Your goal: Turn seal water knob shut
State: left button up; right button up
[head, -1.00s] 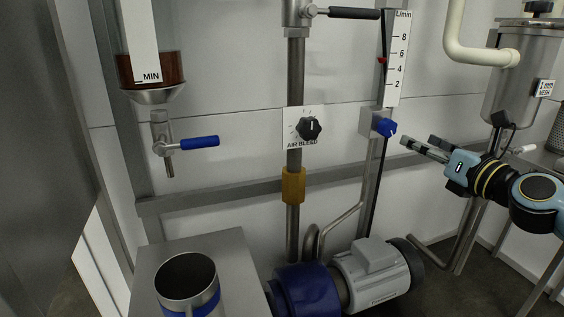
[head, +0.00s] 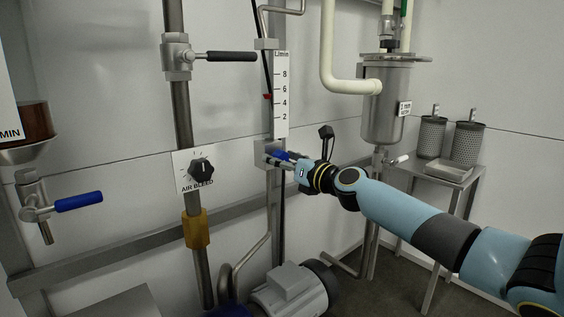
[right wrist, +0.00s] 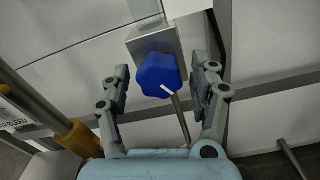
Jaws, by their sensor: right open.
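The seal water knob is a blue lobed knob (right wrist: 158,74) with a white pointer line, on a grey valve block (right wrist: 153,42) below the L/min flow scale (head: 281,95). In the head view the knob (head: 282,155) is partly hidden by my right gripper (head: 276,160). In the right wrist view my right gripper (right wrist: 162,88) is open, with one finger to each side of the knob. A gap shows between each finger and the knob. My left gripper is not in view.
The black AIR BLEED knob (head: 201,168) sits on a pipe to the left. A black-handled valve (head: 231,56) is above it. A blue-handled valve (head: 78,201) is at far left. A strainer vessel (head: 385,110) and a table with mesh baskets (head: 467,143) stand right. A pump motor (head: 290,287) is below.

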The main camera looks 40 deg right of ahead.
jog(key=c, duration=1.2)
jog(key=shift+o, duration=0.2)
